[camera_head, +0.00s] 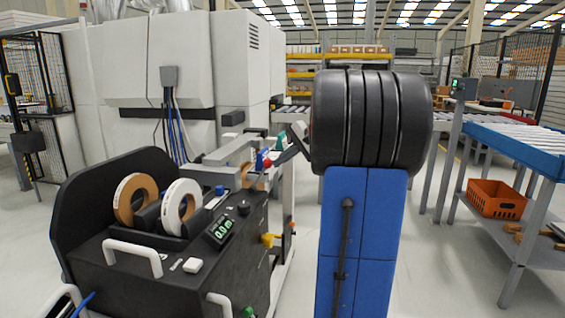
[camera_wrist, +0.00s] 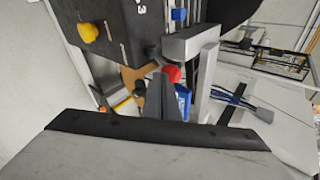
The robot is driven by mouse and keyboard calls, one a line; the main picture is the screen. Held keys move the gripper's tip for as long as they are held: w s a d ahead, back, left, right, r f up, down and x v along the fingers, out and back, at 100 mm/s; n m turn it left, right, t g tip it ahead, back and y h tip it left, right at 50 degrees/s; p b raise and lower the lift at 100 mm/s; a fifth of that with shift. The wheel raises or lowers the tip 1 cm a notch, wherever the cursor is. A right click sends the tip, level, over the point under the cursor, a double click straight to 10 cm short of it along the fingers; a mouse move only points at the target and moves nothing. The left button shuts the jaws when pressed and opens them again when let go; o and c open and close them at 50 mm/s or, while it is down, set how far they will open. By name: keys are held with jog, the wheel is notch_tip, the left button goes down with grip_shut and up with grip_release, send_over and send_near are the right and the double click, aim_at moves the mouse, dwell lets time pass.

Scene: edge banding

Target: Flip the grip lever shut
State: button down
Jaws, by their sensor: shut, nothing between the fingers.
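A small red knob (camera_head: 267,163) sits beside a blue part (camera_head: 261,157) at the back end of the black banding cart, by the grey arm-like bracket (camera_head: 228,151). In the wrist view the red knob (camera_wrist: 172,73) and blue part (camera_wrist: 184,101) lie just beyond my fingertips. They look like the grip lever, but its handle is partly hidden and I cannot tell its angle. My gripper (camera_head: 289,148) is shut and empty, close to the right of the red knob. In the wrist view my gripper (camera_wrist: 160,88) points at the knob; contact is unclear.
The cart (camera_head: 150,262) carries a brown roll (camera_head: 124,200) and a white roll (camera_head: 169,207) of tape, plus a small display (camera_head: 219,231). A yellow knob (camera_head: 268,239) juts from its side. A large pale machine (camera_head: 130,80) stands behind. A roller table (camera_head: 520,132) is at right.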

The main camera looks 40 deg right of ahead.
jog(key=shift+w, duration=0.1)
jog(key=shift+w+a+r+n+g+h, duration=0.15)
jog(key=shift+w+a+r+g+h, duration=0.6)
jog(key=shift+w+a+g, duration=1.25)
jog(key=shift+w+a+r+n+g+h, duration=0.25)
jog(key=shift+w+a+g+h, duration=0.9)
jog(key=shift+w, duration=1.6)
jog(key=shift+w+a+r+n+g+h, duration=0.1)
jog(key=shift+w+a+r+g+h, duration=0.65)
jog(key=shift+w+a+g, duration=1.25)
jog(key=shift+w+d+f+t+h, duration=0.3)
jog(key=shift+w+t, duration=0.1)
jog(key=shift+t, duration=0.15)
jog(key=shift+r, duration=0.1)
jog(key=s+d+v, duration=0.1)
jog(key=v, duration=1.1)
jog(key=shift+s+r, duration=0.4)
jog(key=shift+r, duration=0.05)
